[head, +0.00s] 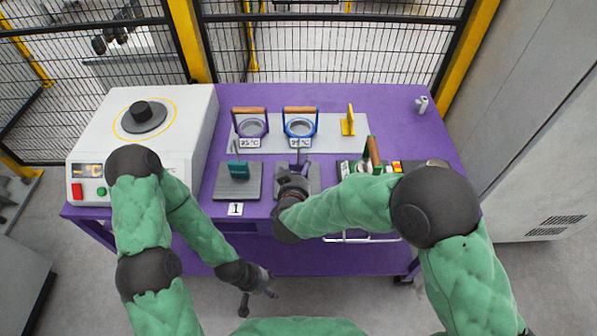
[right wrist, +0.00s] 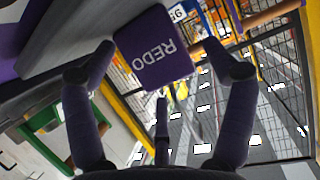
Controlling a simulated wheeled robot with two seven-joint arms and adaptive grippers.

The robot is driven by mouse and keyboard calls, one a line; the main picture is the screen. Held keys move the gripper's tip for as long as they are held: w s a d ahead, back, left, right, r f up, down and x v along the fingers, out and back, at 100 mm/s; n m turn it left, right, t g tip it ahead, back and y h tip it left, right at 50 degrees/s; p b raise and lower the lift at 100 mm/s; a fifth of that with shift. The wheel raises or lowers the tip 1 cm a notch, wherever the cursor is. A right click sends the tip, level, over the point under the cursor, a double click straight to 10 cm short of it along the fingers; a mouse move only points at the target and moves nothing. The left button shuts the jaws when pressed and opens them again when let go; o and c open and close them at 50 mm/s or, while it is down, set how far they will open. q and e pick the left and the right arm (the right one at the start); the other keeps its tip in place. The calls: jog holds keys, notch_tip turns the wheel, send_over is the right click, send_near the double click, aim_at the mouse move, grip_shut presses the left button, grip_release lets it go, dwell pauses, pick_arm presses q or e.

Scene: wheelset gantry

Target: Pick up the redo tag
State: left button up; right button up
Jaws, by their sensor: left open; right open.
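The redo tag (right wrist: 153,48) is a purple block with white "REDO" lettering, tilted in the right wrist view. My right gripper (right wrist: 160,52) is open, with one finger on each side of the tag; I cannot tell whether either finger touches it. In the head view the right gripper (head: 294,180) is over the right grey plate, and a small purple part of the tag (head: 301,167) shows just beyond it. My left gripper (head: 258,284) is open and empty, low in front of the table.
The purple table (head: 390,103) holds a white machine (head: 185,115) at left and a grey plate (head: 239,188) with a teal tag (head: 238,170). Two wood-handled ring holders, blue (head: 300,127) and purple (head: 251,127), stand behind. A yellow upright piece (head: 348,121) stands beside them. A mesh fence is behind.

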jog(key=shift+w+f, duration=0.1)
jog(key=shift+w, duration=0.15)
jog(key=c, duration=1.1)
jog(key=shift+s, duration=0.1)
jog(key=shift+c, duration=1.4)
jog(key=shift+s+f, duration=0.1)
jog(key=shift+f, duration=0.1)
jog(key=shift+c, duration=0.7)
jog(key=shift+r, duration=0.15)
